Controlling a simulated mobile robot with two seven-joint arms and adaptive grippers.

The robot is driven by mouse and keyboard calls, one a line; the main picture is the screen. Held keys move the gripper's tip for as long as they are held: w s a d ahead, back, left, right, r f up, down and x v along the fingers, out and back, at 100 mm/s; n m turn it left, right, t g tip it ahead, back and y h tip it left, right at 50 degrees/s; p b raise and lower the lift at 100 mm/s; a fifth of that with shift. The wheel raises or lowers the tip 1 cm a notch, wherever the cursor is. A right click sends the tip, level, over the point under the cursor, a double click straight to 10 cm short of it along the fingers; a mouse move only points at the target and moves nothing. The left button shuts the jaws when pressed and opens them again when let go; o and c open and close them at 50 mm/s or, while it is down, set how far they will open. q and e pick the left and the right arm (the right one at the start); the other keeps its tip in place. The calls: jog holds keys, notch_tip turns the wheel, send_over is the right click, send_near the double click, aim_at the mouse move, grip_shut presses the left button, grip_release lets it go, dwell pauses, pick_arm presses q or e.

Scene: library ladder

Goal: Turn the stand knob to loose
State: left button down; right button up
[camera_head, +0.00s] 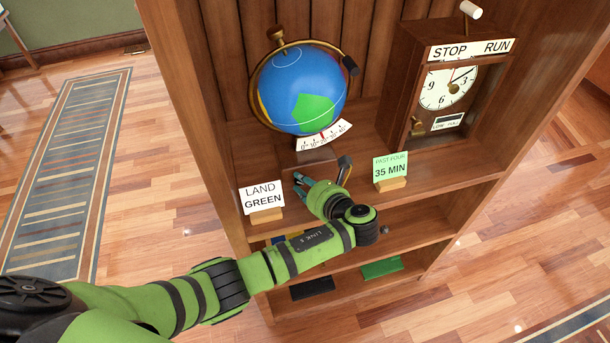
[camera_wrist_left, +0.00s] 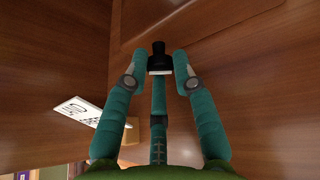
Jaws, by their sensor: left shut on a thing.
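The globe (camera_head: 300,88) sits on its wooden stand (camera_head: 318,156) on the upper shelf, with a curved white number scale (camera_head: 325,135) below it. My left gripper (camera_head: 303,182) is at the shelf's front, below the stand. In the left wrist view, a small black knob (camera_wrist_left: 158,48) with a white strip under it shows between the tips of my left gripper (camera_wrist_left: 159,64), which is shut on it. In the head view I cannot make out this knob or its setting. My right gripper is in neither view.
A LAND GREEN card (camera_head: 262,197) stands left of my gripper. A clock with a STOP/RUN label (camera_head: 450,85) stands further right. The lower shelf holds a green block (camera_head: 381,267).

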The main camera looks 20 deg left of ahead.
pick_arm(q)
jog(key=shift+s, duration=0.1)
jog(key=shift+f, duration=0.2)
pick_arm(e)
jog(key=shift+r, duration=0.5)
pick_arm(q)
jog(key=c, duration=1)
grip_release()
jog(key=shift+h, duration=0.3)
